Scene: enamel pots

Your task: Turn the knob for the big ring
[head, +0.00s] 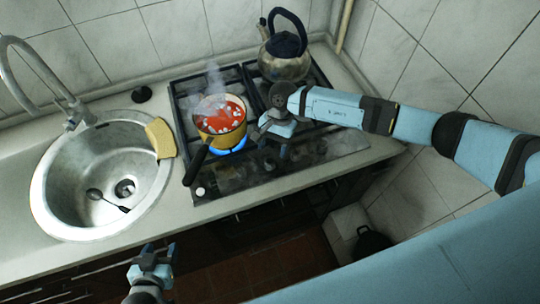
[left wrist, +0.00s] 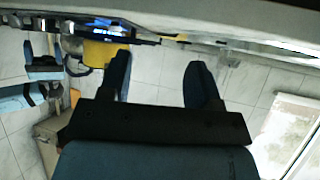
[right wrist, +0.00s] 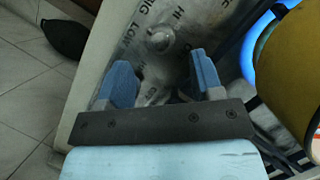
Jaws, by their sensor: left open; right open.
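The cooker's dark front panel (head: 235,178) carries several knobs. In the right wrist view a metallic knob (right wrist: 160,40) with markings such as LOW and HI around it sits just beyond and between my right fingertips, apart from them as far as I can tell. My right gripper (head: 271,142) is open and empty, above the panel just right of the pot; it also shows in the right wrist view (right wrist: 162,78). My left gripper (head: 158,254) is open and empty in front of the counter, below the sink; its fingers show in the left wrist view (left wrist: 161,70).
A yellow pot (head: 228,140) of steaming red soup stands over a blue flame (head: 232,150), its dark handle (head: 197,163) pointing forward. A kettle (head: 284,66) stands on the back right ring. A sink (head: 50,190) and a yellow sponge (head: 160,138) are at left.

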